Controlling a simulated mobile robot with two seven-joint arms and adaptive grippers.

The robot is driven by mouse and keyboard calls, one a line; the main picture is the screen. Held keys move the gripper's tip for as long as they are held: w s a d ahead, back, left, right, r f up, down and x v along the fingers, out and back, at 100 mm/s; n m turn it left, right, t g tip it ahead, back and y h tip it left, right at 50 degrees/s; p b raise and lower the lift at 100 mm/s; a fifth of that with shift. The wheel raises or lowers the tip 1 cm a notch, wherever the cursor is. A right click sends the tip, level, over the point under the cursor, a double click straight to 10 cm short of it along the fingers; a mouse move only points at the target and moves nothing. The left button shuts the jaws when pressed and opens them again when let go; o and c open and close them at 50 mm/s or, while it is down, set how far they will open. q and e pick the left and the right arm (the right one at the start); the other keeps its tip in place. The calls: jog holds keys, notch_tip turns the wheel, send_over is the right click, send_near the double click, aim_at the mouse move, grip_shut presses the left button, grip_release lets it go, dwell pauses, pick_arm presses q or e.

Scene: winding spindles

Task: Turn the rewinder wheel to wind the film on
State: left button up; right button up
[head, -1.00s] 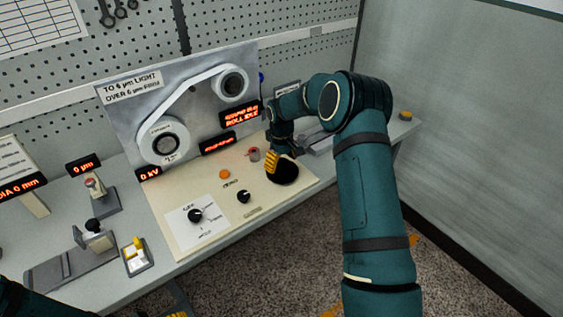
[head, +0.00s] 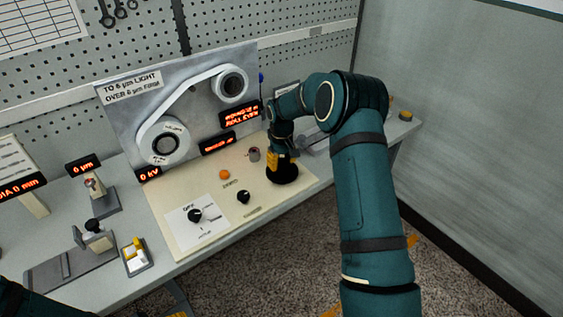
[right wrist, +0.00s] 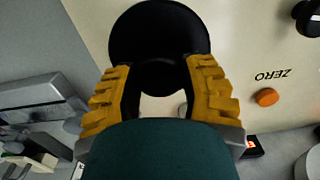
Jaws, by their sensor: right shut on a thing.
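The rewinder wheel is a black disc (head: 284,175) on the right end of the cream control panel. My right gripper (head: 281,165) points down at it, its yellow fingers shut on the wheel. In the right wrist view the black wheel (right wrist: 158,28) shows between and beyond the two fingers (right wrist: 158,85); the exact contact is partly hidden. White film (head: 192,92) runs on the upright grey plate from a lower left roll (head: 164,141) to an upper right roll (head: 230,84). Only a dark bit of my left arm shows at lower left, without its gripper.
The panel holds an orange button (head: 224,174), a small black knob (head: 243,197) and a larger selector knob (head: 195,215). Left stand a slide fixture (head: 95,237) and a yellow-and-white block holder (head: 136,256). Red-lit displays (head: 240,115) are on the plate. A grey wall closes the right.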

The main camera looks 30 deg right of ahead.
jog(key=m, duration=0.4)
jog(key=shift+m, duration=0.3)
jog(key=m, duration=0.4)
jog(key=shift+m, duration=0.3)
jog(key=m+p, duration=0.1)
jog(key=m, duration=0.3)
jog(key=shift+s+d, duration=0.1)
jog(key=shift+m+p, duration=0.55)
jog(key=shift+m, duration=1.75)
jog(key=o, duration=1.2)
jog(key=shift+d, duration=0.1)
